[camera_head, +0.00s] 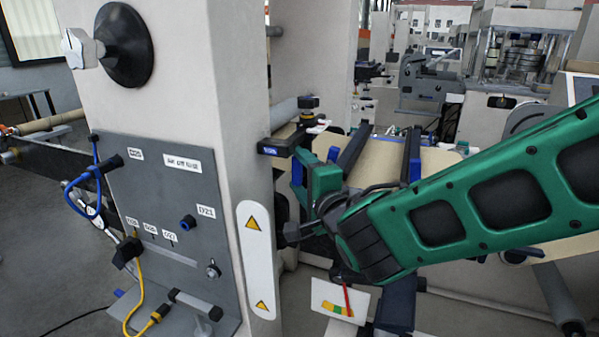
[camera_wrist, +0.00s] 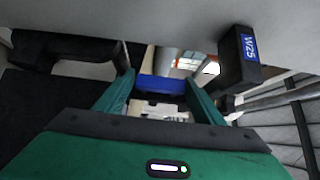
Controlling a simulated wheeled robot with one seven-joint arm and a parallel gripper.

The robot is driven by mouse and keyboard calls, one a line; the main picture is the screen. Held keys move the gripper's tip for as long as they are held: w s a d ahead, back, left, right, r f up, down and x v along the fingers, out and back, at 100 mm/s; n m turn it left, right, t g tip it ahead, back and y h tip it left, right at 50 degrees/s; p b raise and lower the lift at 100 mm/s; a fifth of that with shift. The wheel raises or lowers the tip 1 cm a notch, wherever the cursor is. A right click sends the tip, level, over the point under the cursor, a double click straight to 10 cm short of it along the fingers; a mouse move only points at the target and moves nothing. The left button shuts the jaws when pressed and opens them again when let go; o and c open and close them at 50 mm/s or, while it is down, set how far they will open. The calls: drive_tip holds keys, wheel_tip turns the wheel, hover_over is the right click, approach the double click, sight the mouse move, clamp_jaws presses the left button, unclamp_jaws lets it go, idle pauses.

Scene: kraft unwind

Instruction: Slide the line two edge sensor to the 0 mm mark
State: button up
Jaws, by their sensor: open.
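A black block with a blue label (camera_head: 275,148) juts from the right side of the pale machine column in the head view. The label reads W25 in the wrist view (camera_wrist: 248,46), where the block is right of my gripper. My gripper (camera_head: 304,168) is just below and right of this block in the head view. In the wrist view its green fingers (camera_wrist: 160,82) are apart, with a blue part (camera_wrist: 160,88) showing between or beyond them. I cannot tell whether they touch it. I cannot tell which part is the line two edge sensor, and no 0 mm mark is readable.
The pale column (camera_head: 205,95) stands close left of my gripper. Dark bars with blue parts (camera_head: 352,147) cross the tan web (camera_head: 440,160) on the right. A small card with coloured bands (camera_head: 340,301) hangs below. A grey panel (camera_head: 165,225) carries cables at left.

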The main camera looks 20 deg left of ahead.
drive_tip(key=v, duration=1)
drive_tip(key=shift+d, duration=0.2)
